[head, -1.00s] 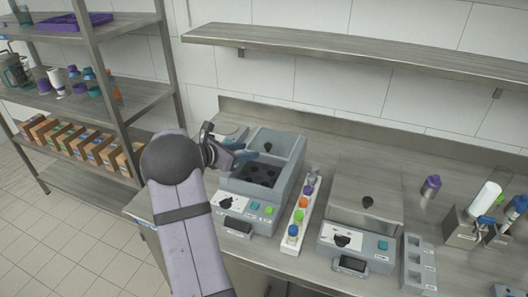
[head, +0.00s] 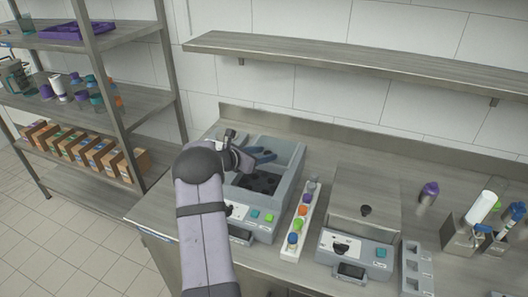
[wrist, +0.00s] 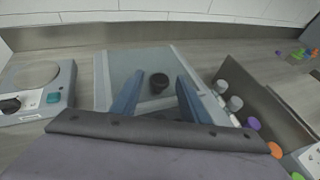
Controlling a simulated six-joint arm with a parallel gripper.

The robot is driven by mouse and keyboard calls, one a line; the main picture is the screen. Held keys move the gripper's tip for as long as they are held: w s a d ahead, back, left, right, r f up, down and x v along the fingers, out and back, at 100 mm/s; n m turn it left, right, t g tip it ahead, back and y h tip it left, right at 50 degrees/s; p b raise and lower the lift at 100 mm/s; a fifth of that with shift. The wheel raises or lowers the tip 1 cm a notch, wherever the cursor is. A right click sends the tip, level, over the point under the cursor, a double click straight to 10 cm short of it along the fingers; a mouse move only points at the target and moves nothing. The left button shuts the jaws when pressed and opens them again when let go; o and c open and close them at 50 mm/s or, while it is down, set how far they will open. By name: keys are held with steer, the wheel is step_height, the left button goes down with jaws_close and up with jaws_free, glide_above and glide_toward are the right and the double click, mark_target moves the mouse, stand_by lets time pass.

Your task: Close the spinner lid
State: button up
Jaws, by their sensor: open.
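The spinner (head: 288,192) is the grey box machine left of centre in the head view, with its dark well (head: 258,184) uncovered. Its lid (head: 278,146) is at the back of the box, leaving the well exposed. In the wrist view the lid is a pale panel (wrist: 125,68) with a black knob (wrist: 159,82). My gripper (head: 268,156) is open over the back of the spinner. In the wrist view its blue fingers (wrist: 155,90) stand on either side of the knob, with gaps showing. In the head view my gripper hides the knob.
A white rack (head: 296,234) of colour-capped tubes stands right of the spinner. A second machine (head: 365,205) with its lid down is farther right. A round-plate device (wrist: 35,85) shows left in the wrist view. A shelf (head: 350,65) spans the wall above.

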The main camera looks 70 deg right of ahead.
steer(key=shift+s+d+f, duration=0.1)
steer(key=shift+d, duration=0.1)
jaws_close()
steer(key=shift+a+f, duration=0.1)
steer(key=shift+a, duration=0.45)
steer(key=a+b, duration=0.4)
steer(key=a, duration=0.9)
steer(key=shift+a, duration=0.3)
